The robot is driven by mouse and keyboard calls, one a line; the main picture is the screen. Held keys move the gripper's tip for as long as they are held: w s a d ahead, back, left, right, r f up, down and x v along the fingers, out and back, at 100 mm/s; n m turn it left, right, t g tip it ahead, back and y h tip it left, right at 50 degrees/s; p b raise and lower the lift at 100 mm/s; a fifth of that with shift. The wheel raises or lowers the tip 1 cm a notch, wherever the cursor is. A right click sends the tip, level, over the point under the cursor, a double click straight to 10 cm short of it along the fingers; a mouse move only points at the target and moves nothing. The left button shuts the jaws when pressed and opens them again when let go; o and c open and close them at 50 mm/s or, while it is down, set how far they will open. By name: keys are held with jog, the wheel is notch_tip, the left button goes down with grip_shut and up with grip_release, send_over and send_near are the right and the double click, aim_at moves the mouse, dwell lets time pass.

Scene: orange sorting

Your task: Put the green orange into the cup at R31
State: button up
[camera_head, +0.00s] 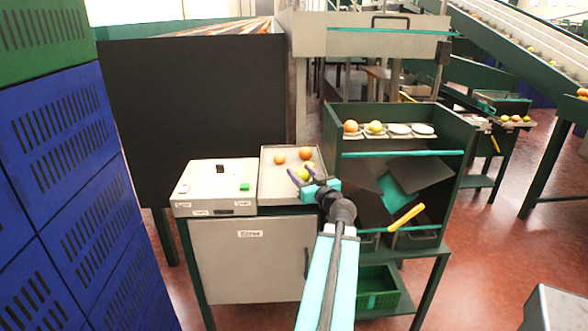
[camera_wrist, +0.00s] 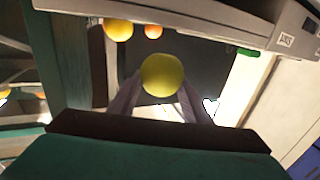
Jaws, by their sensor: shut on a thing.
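My gripper (camera_head: 301,176) is over the front of the metal tray (camera_head: 266,186) in the head view. It is shut on the green orange (camera_head: 305,172), a yellow-green fruit. In the wrist view the green orange (camera_wrist: 162,75) sits between the two fingertips of my gripper (camera_wrist: 160,92). Two orange fruits (camera_head: 306,153) (camera_head: 279,159) lie behind it in the tray. A row of white cups (camera_head: 399,129) stands on the shelf at the right; the left two hold an orange fruit (camera_head: 351,126) and a yellowish fruit (camera_head: 375,126). The right two look empty. I cannot read a label R31.
A white control box (camera_head: 215,182) with a green button is left of the tray. The dark green shelf rack (camera_head: 455,140) rises at the right, with a teal front bar (camera_head: 403,153). Blue crates (camera_head: 75,150) stack at the far left. A green basket (camera_head: 378,286) is below.

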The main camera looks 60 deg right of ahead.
jog(key=shift+s+d+f+x, duration=0.15)
jog(key=shift+d+x, duration=0.1)
jog(key=shift+x, duration=1.15)
jog(key=shift+s+d+f+x, duration=0.1)
jog(key=shift+s+d+x, duration=0.1)
jog(key=shift+x, duration=1.2)
jog(key=shift+s+d+f+x, duration=0.15)
jog(key=shift+d+x, duration=0.1)
jog(key=shift+x, duration=1.15)
jog(key=shift+w+d, duration=0.3)
jog(key=shift+w, duration=0.05)
jog(key=shift+f, duration=1.85)
jog(key=o, duration=0.9)
jog(key=shift+o, duration=0.2)
jog(key=shift+s+a, duration=0.1)
jog(key=shift+b+v, duration=0.35)
jog(key=shift+v, duration=5.55)
